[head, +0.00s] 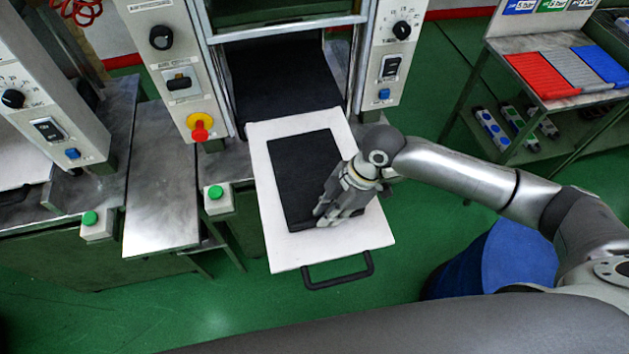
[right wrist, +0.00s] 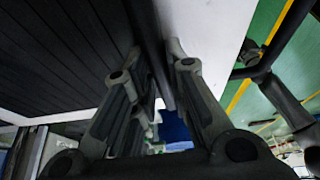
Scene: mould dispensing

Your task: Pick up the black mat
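The black mat (head: 298,165) lies on a white board (head: 300,255) that sticks out from the press in the head view. My right gripper (head: 325,218) is at the mat's near right corner, pointing down. In the right wrist view, the grooved mat (right wrist: 60,50) fills the upper left. Its dark edge strip runs between my right gripper's two fingertips (right wrist: 155,55), with the white board (right wrist: 210,30) beyond. The fingertips are close to the strip on both sides; whether they clamp it is unclear. My left gripper is not in view.
The board has a black handle (head: 338,278) at its near end. The press frame (head: 205,65) stands behind it. A steel table (head: 160,195) is at left. A rack with red, grey and blue moulds (head: 572,72) is at right. Green floor lies between.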

